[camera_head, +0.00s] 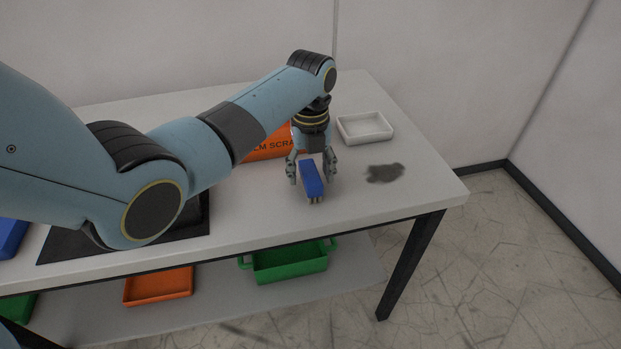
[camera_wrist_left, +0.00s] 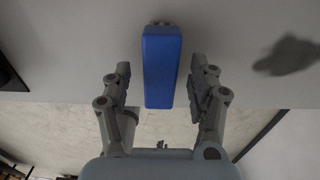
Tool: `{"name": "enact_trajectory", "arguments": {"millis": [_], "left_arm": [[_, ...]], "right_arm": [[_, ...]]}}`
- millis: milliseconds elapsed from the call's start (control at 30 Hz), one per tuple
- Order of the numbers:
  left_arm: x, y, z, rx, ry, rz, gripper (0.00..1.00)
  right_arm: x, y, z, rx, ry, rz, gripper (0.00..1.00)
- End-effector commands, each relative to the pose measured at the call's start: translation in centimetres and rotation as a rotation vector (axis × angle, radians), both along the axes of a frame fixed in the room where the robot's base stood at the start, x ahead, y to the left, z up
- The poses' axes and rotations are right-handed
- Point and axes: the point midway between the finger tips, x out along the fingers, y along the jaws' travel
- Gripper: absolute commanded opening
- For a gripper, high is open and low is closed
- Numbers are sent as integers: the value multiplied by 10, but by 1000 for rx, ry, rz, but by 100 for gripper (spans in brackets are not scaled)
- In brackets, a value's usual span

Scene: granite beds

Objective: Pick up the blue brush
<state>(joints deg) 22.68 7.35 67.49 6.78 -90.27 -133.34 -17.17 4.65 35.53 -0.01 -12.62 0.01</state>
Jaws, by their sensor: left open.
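The blue brush (camera_head: 312,179) lies on the light table top, its bristles just showing at its near end. My left gripper (camera_head: 312,174) points down over it, open, with one finger on each side of the brush. In the left wrist view the blue brush (camera_wrist_left: 161,65) lies between the two fingers of the left gripper (camera_wrist_left: 160,85), with a visible gap on both sides. I cannot tell the exact height of the fingertips over the table. My right gripper is in neither view.
An orange bin (camera_head: 268,147) with dark lettering stands behind my left arm. A white tray (camera_head: 365,127) is at the back right. Green (camera_head: 290,263) and orange (camera_head: 158,287) bins sit on the lower shelf.

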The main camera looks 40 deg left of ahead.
Motion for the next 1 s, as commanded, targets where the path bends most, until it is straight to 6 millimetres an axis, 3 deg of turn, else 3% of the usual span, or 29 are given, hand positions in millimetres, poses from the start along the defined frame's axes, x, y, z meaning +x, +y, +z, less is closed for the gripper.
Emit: {"name": "enact_trajectory", "arguments": {"millis": [100, 333, 767, 1000], "left_arm": [[0, 0, -10, -1, 1, 0, 60], [0, 0, -10, 0, 0, 0, 58], [0, 0, -10, 0, 0, 1, 2], [0, 0, -10, 0, -1, 1, 0]], "right_arm": [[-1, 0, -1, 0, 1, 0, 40], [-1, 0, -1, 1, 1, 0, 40], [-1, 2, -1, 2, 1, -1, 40], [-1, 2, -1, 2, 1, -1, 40]]}}
